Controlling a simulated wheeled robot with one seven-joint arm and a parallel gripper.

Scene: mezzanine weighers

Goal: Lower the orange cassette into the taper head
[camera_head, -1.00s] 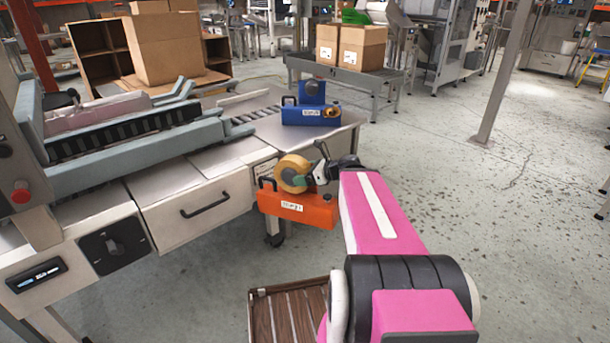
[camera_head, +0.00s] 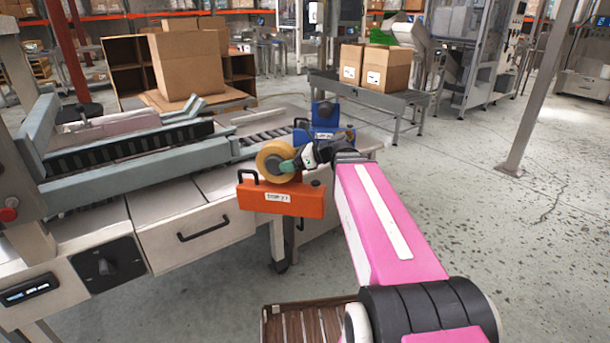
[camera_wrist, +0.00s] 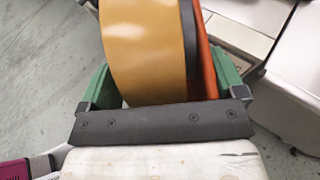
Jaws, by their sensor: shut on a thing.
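The orange cassette (camera_head: 281,197), with a tan tape roll (camera_head: 275,161) on top and a white label on its face, hangs from my gripper (camera_head: 290,165) in front of the machine's side. My gripper is shut on it. In the wrist view the tape roll (camera_wrist: 145,50) and a strip of orange (camera_wrist: 205,70) lie between the green fingers. A blue cassette (camera_head: 318,138) sits on the machine's table behind, partly hidden by my gripper. The taper machine (camera_head: 130,165) with grey rails stands at left; its taper head opening cannot be made out.
A drawer front (camera_head: 200,237) with a black handle and a dial panel (camera_head: 105,265) face me below the table. A brown slatted surface (camera_head: 300,320) lies low near my arm. Cartons (camera_head: 375,68) stand on a conveyor behind.

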